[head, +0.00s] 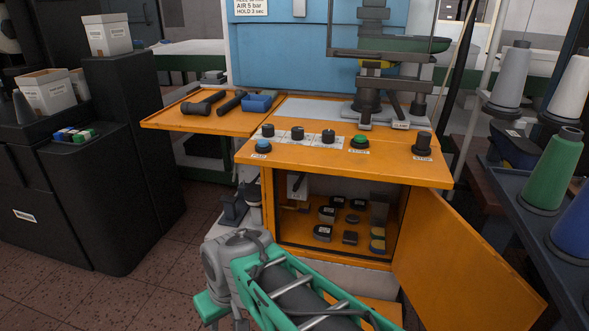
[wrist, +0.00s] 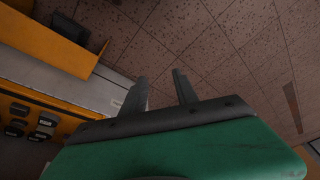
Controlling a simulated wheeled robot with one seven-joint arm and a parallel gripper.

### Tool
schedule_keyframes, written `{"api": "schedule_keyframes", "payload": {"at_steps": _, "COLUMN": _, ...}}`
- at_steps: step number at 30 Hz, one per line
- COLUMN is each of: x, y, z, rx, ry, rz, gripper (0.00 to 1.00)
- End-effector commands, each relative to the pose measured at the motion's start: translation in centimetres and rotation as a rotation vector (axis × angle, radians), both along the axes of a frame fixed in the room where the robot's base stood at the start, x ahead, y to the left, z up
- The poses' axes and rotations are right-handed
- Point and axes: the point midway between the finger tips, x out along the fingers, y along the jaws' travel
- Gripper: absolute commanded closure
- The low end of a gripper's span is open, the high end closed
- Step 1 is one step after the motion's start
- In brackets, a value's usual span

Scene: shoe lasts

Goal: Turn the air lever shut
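My gripper (wrist: 160,78) shows in the wrist view with its two dark fingers apart and nothing between them. It points over the tiled floor beside the orange cabinet, touching nothing I can see. In the head view my grey and green arm stands before the cabinet; I cannot clearly make out the fingers there. No part is plainly marked as the air lever. A pale fitting with a dark handle (head: 297,186) hangs inside the open cabinet (head: 333,256) at its upper left and may be it; its position is too small to read. An air sign (head: 251,7) is on the blue machine.
The cabinet door (head: 462,262) stands open to the right. Several dark pads lie inside the cabinet. The orange control panel (head: 300,160) with knobs overhangs it. A rack with thread cones (head: 552,170) is at right, a black cabinet (head: 125,150) at left. Floor between is clear.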

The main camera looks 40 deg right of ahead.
Motion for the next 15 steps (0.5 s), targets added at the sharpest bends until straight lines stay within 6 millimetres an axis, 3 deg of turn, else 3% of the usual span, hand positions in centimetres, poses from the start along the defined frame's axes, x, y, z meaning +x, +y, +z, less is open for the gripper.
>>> {"api": "schedule_keyframes", "payload": {"at_steps": 2, "x": 5.8, "y": -2.7, "z": 0.9, "rx": 0.055, "ry": -0.105, "rz": -0.008, "gripper": 0.64}}
{"api": "schedule_keyframes", "payload": {"at_steps": 4, "x": 11.8, "y": -6.7, "z": 1.8, "rx": 0.116, "ry": -0.26, "rz": -0.012, "gripper": 0.64}}
{"api": "schedule_keyframes", "payload": {"at_steps": 6, "x": 16.9, "y": -12.7, "z": 2.8, "rx": 0.169, "ry": -0.452, "rz": -0.038, "gripper": 0.64}}
{"api": "schedule_keyframes", "payload": {"at_steps": 7, "x": 18.4, "y": -15.7, "z": 3.3, "rx": 0.186, "ry": -0.539, "rz": -0.055, "gripper": 0.64}}
{"api": "schedule_keyframes", "payload": {"at_steps": 10, "x": 20.0, "y": -25.9, "z": 5.2, "rx": 0.207, "ry": -0.835, "rz": -0.137, "gripper": 0.64}}
{"api": "schedule_keyframes", "payload": {"at_steps": 12, "x": 18.6, "y": -32.0, "z": 6.6, "rx": 0.197, "ry": -1.014, "rz": -0.201, "gripper": 0.64}}
{"api": "schedule_keyframes", "payload": {"at_steps": 15, "x": 15.5, "y": -37.6, "z": 8.1, "rx": 0.171, "ry": -1.2, "rz": -0.275, "gripper": 0.64}}
